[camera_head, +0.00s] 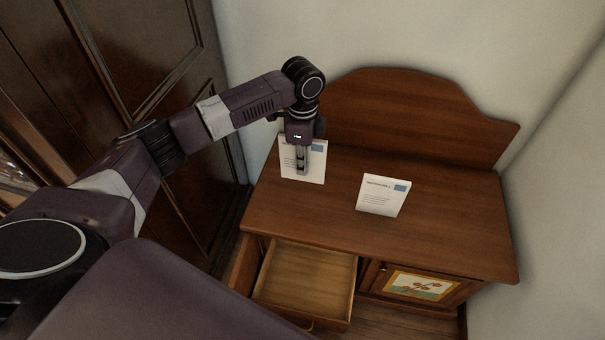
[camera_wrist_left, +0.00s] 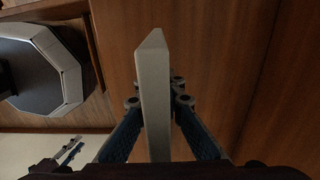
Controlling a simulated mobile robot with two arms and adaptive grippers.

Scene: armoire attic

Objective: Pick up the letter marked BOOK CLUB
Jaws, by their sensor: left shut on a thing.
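A white letter (camera_head: 316,165) stands upright at the left end of the wooden sideboard top. My left gripper (camera_head: 302,170) comes down over it from above and is shut on it. In the left wrist view the letter (camera_wrist_left: 154,95) shows edge-on between the two fingers of the gripper (camera_wrist_left: 157,105). A second white letter (camera_head: 382,195) with a blue stamp stands on the sideboard to the right, apart from the gripper. The print on both letters is too small or too covered to read surely. My right gripper is not in view.
The sideboard (camera_head: 440,235) has a raised back board against the wall. Its drawer (camera_head: 305,283) is pulled out and looks empty. A cabinet door with a painted panel (camera_head: 420,286) is at the right. A dark armoire (camera_head: 150,60) stands at the left. The sideboard's right end is clear.

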